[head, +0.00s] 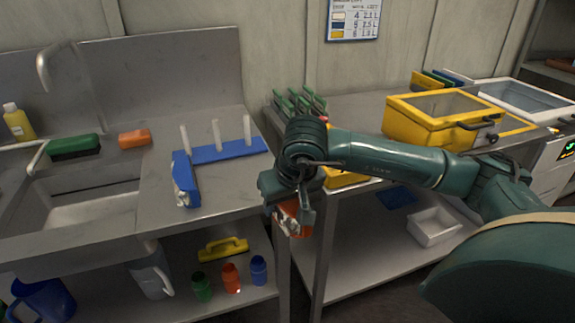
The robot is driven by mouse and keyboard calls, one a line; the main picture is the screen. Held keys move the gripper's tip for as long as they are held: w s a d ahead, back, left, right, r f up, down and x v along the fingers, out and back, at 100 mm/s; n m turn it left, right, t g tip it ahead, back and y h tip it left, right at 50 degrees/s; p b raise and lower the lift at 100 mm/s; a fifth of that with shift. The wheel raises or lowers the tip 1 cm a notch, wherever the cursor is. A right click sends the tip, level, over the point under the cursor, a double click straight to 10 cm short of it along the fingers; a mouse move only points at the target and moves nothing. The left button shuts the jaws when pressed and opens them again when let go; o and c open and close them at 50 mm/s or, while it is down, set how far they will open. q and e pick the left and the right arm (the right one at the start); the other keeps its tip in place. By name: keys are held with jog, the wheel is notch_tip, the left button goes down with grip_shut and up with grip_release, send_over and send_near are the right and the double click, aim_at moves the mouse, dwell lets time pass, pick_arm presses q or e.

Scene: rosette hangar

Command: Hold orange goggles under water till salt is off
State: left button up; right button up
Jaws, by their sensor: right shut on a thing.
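My right gripper (291,208), its arm coming in from the right, is shut on the orange goggles (293,219). They hang low in the jaws with white patches on the orange, beside the front corner of the steel sink bench. The gripper hides part of them. The sink basin (90,212) is at the left, well apart from the goggles. A curved tap (44,68) stands behind it. I cannot tell whether water runs. My left gripper is not in view.
A blue rack (225,150) with white pegs stands on the bench, a blue-and-white item (184,180) at its left end. A green brush (74,147) and an orange block (134,138) lie behind the basin. A yellow box (432,117) stands on the right table.

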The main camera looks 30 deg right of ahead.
jog(key=s+a+f, duration=0.4)
jog(key=s+f, duration=0.1)
jog(key=f, duration=0.3)
jog(key=s+a+f+n, duration=0.1)
jog(key=s+a+f, duration=0.3)
jog(key=f, duration=0.4)
jog(key=shift+s+f+n+y, duration=0.3)
jog(key=shift+s+f, duration=0.05)
jog(key=shift+f, duration=0.05)
